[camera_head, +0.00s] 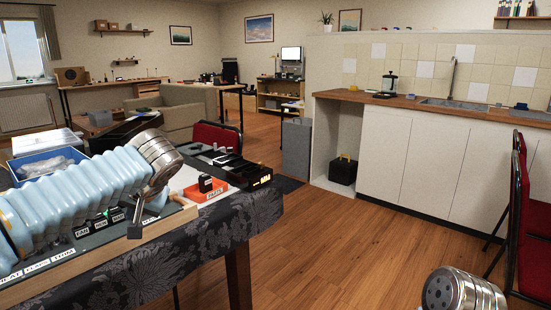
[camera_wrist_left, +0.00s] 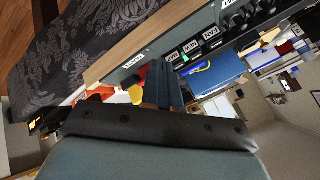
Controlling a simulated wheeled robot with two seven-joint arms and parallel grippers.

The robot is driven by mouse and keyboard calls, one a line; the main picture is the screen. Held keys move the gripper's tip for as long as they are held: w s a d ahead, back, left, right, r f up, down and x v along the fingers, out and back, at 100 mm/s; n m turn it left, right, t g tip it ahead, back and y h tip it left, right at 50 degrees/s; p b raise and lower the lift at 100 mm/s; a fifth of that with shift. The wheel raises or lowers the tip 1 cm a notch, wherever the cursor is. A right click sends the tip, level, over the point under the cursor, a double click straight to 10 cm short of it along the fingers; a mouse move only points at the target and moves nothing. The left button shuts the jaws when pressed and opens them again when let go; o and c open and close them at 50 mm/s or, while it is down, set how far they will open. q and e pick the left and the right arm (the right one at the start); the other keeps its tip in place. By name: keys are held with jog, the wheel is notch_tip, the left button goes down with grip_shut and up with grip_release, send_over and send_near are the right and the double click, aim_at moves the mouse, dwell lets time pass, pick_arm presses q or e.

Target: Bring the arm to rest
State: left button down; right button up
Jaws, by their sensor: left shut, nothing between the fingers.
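My left arm, in a pale blue ribbed sleeve, reaches in from the left in the head view and ends in a metal wrist joint. My left gripper (camera_head: 135,230) hangs from it over the labelled cockpit panel (camera_head: 70,254), partly hidden by the wrist. In the left wrist view the gripper (camera_wrist_left: 158,72) shows its dark fingers together, with nothing between them, in front of the panel's edge (camera_wrist_left: 135,62). At the bottom right of the head view a metal joint of my right arm shows. My right gripper is out of the picture.
A red tray (camera_head: 206,191) with a small black item lies right of the panel. A blue bin (camera_head: 42,163) stands behind my arm. The table has a dark floral cloth (camera_head: 220,238). Open wooden floor lies between it and the white counter (camera_head: 430,150). Red chairs stand at right.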

pick_arm(q)
jog(key=d+f+m+g+h, duration=0.15)
jog(key=d+f, duration=0.35)
jog(key=f, duration=0.5)
jog(key=d+f+m+g+h, duration=0.1)
jog(key=d+f+h, duration=0.25)
jog(key=f, duration=0.65)
jog(key=d+f+m+g+h, duration=0.15)
jog(key=d+f, duration=0.35)
jog(key=f, duration=0.5)
jog(key=s+d+f+n+g+h, duration=0.1)
jog(key=s+d+f+h, duration=0.25)
jog(key=s+f, duration=0.35)
jog(key=s+d+f+h, duration=0.2)
jog(key=s+d+f, duration=0.3)
jog(key=f, duration=0.4)
jog(key=s+a+f+n, duration=0.2)
jog(key=s+f+n, duration=0.1)
jog(key=s+f, duration=0.4)
jog(key=s, duration=0.3)
jog(key=shift+y, duration=0.4)
jog(key=shift+f, duration=0.1)
